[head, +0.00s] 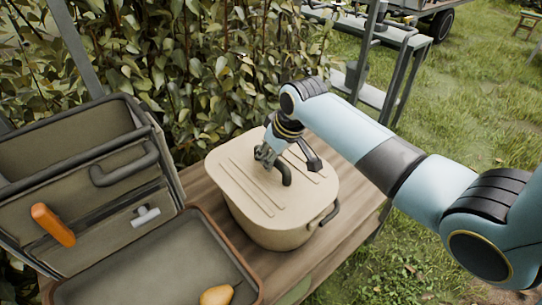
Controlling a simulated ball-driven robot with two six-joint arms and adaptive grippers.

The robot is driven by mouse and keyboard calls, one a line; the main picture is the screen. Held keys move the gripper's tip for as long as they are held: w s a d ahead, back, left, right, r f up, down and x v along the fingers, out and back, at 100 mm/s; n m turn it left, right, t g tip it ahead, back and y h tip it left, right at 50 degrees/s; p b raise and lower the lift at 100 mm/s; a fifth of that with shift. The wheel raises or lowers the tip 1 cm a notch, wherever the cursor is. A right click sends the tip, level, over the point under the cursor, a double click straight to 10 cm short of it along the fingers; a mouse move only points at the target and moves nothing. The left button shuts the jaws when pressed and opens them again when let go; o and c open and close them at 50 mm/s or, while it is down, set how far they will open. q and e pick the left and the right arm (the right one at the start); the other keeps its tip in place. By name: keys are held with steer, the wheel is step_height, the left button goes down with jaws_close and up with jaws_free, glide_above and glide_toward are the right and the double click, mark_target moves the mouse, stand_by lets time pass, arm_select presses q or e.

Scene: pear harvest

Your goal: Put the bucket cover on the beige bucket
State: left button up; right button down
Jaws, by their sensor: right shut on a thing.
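The beige bucket (265,232) stands on a wooden table in the middle of the head view, with a dark handle at its right side. The beige bucket cover (246,197) lies over the bucket's opening and looks roughly level. Whether its rim is fully seated all round cannot be told. My right gripper (287,172) is above the cover, shut on the cover's dark handle (285,175). The gripper hides part of that handle and the cover's middle. My left gripper is not in view.
A dark tray (165,232) with a pear (217,295) is at the front left. A grey-brown tool box (75,150) with an orange handle (53,225) stands at the left. A leafy hedge (200,60) is behind the table (340,215). Grass lies to the right.

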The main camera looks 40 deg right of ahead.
steer(key=c, duration=1.3)
jaws_free()
steer(key=shift+o, duration=0.2)
steer(key=p+v, duration=0.1)
steer(key=v, duration=1.1)
steer(key=shift+p, duration=0.3)
steer(key=shift+r, duration=0.1)
